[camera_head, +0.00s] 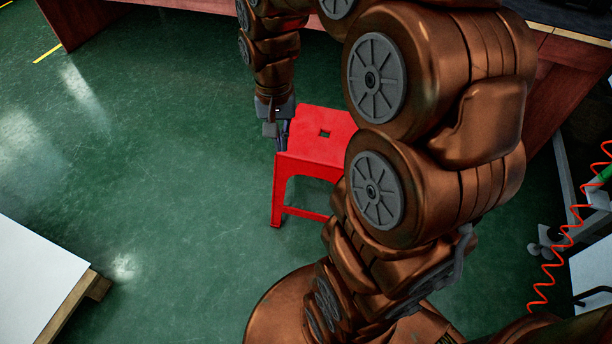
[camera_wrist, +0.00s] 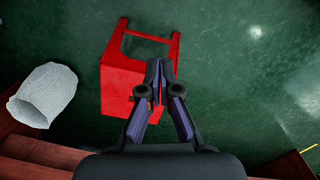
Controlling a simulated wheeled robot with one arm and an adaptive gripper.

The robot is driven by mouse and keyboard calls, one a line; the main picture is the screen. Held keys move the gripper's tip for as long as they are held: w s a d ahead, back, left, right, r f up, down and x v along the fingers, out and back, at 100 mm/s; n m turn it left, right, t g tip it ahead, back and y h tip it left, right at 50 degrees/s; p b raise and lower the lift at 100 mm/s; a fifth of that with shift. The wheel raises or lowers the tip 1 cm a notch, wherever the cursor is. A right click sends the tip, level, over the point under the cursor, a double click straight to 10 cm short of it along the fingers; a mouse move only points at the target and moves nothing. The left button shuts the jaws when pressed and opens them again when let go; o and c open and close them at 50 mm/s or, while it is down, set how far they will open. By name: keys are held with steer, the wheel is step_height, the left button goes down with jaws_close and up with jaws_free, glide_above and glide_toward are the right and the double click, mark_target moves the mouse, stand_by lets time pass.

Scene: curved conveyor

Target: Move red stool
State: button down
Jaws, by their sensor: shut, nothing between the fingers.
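My gripper (camera_head: 281,143) points down at the left edge of the seat. In the wrist view my gripper (camera_wrist: 157,66) has its fingertips together with nothing between them. The fingers overlap the stool's edge in that view; I cannot tell whether they touch it.
A white-topped pallet (camera_head: 38,275) lies at lower left. A reddish-brown bench (camera_head: 85,22) runs along the back. An orange coiled hose (camera_head: 572,232) hangs at right. A whitish rounded object (camera_wrist: 45,95) shows left in the wrist view. The floor left of the stool is clear.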

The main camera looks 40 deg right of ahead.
mark_target(306, 162)
steer(key=w+d+f+m+b, duration=0.1)
steer(key=w+d+f+b, duration=0.2)
steer(key=f, duration=0.6)
steer(key=w+d+f+m+b, duration=0.2)
steer(key=w+d+f+b, duration=0.1)
steer(key=d+f+b, duration=0.3)
steer(key=w+d+f+m+b, duration=0.2)
steer(key=d+f+b, duration=0.3)
steer(key=f, duration=0.8)
steer(key=shift+w+d+f+t+b, duration=0.1)
steer(key=shift+w+f+t+b, duration=0.1)
steer(key=shift+w+b, duration=0.35)
steer(key=shift+w+d+f+t+b, duration=0.15)
steer(key=shift+w+b, duration=0.1)
steer(key=shift+b, duration=0.6)
steer(key=shift+w+d+r, duration=0.1)
steer(key=shift+w+d, duration=0.05)
steer(key=shift+d, duration=0.05)
